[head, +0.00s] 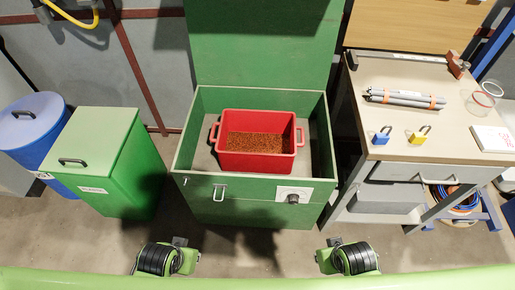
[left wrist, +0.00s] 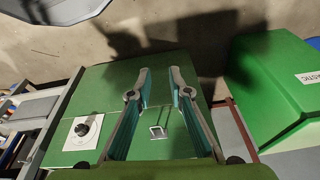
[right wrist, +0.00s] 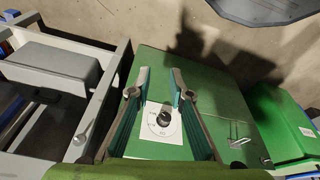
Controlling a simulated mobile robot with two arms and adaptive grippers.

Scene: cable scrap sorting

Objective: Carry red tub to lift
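The red tub (head: 286,163), with a handle at each side and brown granules in it, sits upright inside the open green chest (head: 250,190), its rim in view. I cannot pick out a lift. My left gripper (left wrist: 159,72) is open and empty in the left wrist view, in front of the chest's front face with its latch (left wrist: 158,132). My right gripper (right wrist: 160,72) is open and empty in the right wrist view, by the chest's dial plate (right wrist: 161,122). The tub is not visible in either wrist view.
The chest's raised lid (head: 262,45) stands behind the tub. A closed green bin (head: 92,150) and a blue drum (head: 35,122) are at left. A workbench (head: 385,80) with padlocks and a cable bundle (head: 405,98) stands close at right. Bare floor (head: 240,250) lies before the chest.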

